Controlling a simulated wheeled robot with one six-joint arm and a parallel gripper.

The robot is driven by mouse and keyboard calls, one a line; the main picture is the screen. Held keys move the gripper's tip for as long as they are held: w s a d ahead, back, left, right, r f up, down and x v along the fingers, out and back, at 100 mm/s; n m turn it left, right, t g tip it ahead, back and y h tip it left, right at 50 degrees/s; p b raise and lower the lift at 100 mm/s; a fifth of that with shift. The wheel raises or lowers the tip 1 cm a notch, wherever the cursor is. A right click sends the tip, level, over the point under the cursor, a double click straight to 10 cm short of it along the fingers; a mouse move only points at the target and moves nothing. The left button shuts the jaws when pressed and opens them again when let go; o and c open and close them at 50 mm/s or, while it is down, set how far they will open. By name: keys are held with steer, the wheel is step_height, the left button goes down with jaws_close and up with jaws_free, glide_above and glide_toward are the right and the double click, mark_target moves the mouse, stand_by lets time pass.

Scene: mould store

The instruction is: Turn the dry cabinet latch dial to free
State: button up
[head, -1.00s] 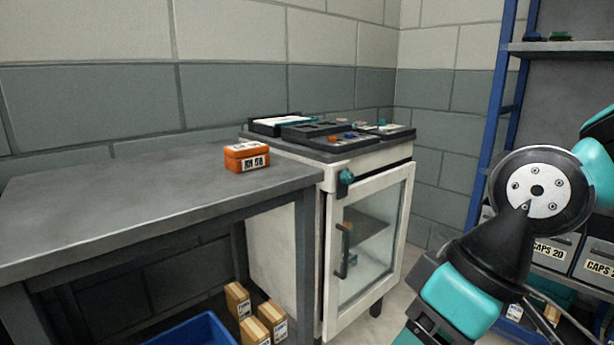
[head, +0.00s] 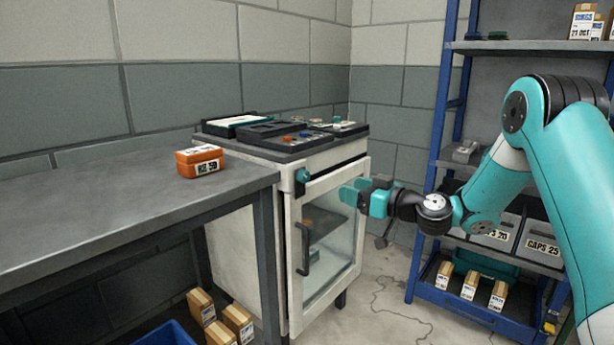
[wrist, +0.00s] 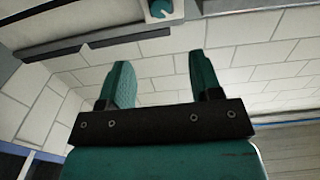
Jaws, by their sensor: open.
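The white dry cabinet (head: 230,243) stands at the end of the bench, its glass door (head: 332,245) shut. The teal latch dial (head: 303,176) sits on a dark plate at the door's upper left corner. Which way the dial is turned is too small to read. In the wrist view a teal round part that looks like the dial (wrist: 160,8) shows at the top edge, beyond the fingers. My gripper (head: 350,193) is in front of the door, right of the dial and apart from it. Its two teal fingers are spread and empty in the wrist view (wrist: 158,85).
Dark trays (head: 270,132) with small parts lie on the cabinet top. An orange box (head: 199,161) sits on the grey bench (head: 110,205). A black door handle (head: 303,250) hangs below the dial. Blue shelving (head: 440,140) stands at right. Small cartons (head: 238,320) are under the bench.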

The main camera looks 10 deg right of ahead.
mark_target(307, 176)
steer(key=p+x, duration=0.1)
steer(key=x, duration=1.3)
steer(key=shift+w+a, duration=0.25)
steer(key=c, duration=0.7)
